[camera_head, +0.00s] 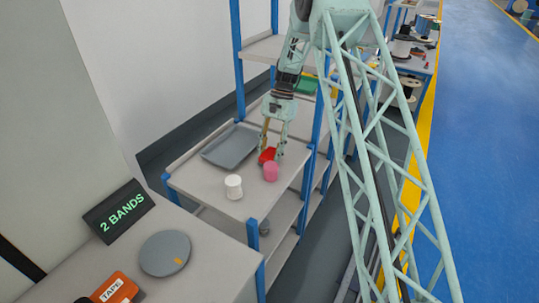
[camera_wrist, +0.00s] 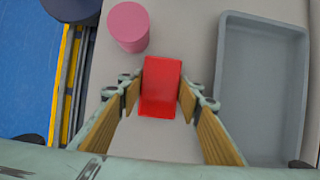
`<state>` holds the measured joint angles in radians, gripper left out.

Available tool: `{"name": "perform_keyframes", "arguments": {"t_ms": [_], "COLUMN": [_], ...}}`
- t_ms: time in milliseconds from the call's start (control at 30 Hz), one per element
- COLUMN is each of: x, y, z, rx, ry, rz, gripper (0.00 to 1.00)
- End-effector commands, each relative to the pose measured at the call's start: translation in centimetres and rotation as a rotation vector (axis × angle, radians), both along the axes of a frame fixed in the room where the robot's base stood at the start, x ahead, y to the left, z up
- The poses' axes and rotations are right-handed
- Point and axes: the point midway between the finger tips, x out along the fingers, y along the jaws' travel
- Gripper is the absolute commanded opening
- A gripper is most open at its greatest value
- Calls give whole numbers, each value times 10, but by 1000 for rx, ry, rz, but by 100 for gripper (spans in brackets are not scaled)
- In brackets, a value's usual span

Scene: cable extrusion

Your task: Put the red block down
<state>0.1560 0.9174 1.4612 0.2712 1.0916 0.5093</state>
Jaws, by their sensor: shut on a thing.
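The red block (camera_wrist: 160,87) is between the two tan-padded fingers of my gripper (camera_wrist: 160,104) in the wrist view, with a finger at each side. My gripper is shut on it. In the head view the red block (camera_head: 267,155) shows low between the fingertips of my gripper (camera_head: 272,150), over the shelf top (camera_head: 205,187). I cannot tell whether the block touches the shelf.
A pink cylinder (camera_head: 271,172) stands close to the block, and a white cylinder (camera_head: 233,187) stands nearer the front. A grey tray (camera_head: 230,147) lies to the left; in the wrist view the tray (camera_wrist: 262,85) is on the right. Blue posts (camera_head: 316,110) edge the shelf.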

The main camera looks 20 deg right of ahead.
Motion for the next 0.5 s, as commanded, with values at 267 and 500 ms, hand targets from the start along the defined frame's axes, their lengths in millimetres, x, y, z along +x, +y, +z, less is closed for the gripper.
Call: {"name": "perform_keyframes", "arguments": {"t_ms": [267, 500], "x": [0, 0], "y": [0, 0], "z": [-1, -1], "rx": [0, 0], "ry": [0, 0], "rz": [0, 0], "gripper": [46, 46]}}
